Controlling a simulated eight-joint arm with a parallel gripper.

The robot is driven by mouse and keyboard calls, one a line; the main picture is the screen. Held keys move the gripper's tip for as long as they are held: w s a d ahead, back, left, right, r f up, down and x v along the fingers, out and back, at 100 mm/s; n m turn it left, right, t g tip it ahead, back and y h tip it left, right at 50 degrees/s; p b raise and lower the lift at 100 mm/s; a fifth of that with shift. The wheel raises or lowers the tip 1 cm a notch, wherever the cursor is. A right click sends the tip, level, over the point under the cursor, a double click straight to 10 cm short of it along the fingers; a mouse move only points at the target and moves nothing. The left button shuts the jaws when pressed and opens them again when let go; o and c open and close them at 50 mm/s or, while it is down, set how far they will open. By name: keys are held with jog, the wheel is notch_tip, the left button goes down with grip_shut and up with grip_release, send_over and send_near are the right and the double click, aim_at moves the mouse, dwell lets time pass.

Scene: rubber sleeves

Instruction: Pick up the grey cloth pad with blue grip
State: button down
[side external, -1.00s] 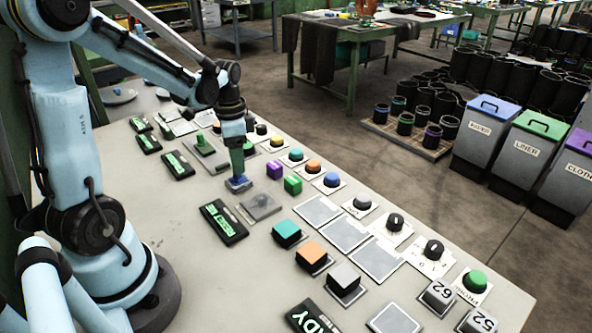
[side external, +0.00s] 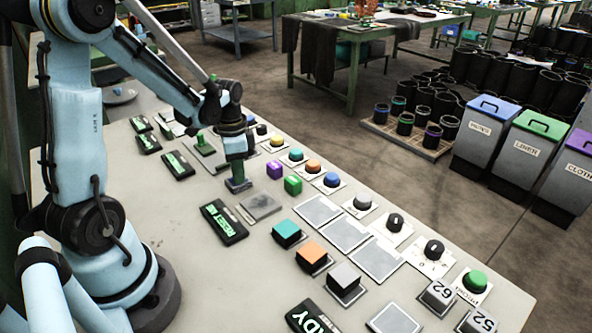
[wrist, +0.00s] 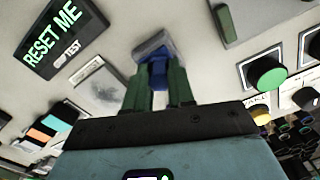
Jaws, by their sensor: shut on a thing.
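The grey cloth pad with blue grip shows in the wrist view, its grey pad (wrist: 154,44) on the table and its blue grip (wrist: 158,72) between the green fingers. My gripper (wrist: 157,78) is shut on the blue grip. In the side external view my gripper (side external: 236,176) points down at the table, and the pad (side external: 238,186) shows as a small grey edge under the fingertips. The blue grip is hidden there by the fingers.
The black RESET ME sign (side external: 224,222) lies in front of the gripper, next to a flat grey plate (side external: 259,206). Rows of coloured buttons and grey plates fill the table further right.

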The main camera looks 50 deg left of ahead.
jog(key=shift+r, duration=0.1)
jog(key=shift+r, duration=0.45)
jog(key=r, duration=0.2)
jog(key=d+r, duration=0.1)
jog(key=shift+r, duration=0.35)
jog(key=d+r, duration=0.6)
jog(key=d, duration=0.4)
jog(key=shift+s+d, duration=0.35)
jog(key=shift+r, duration=0.1)
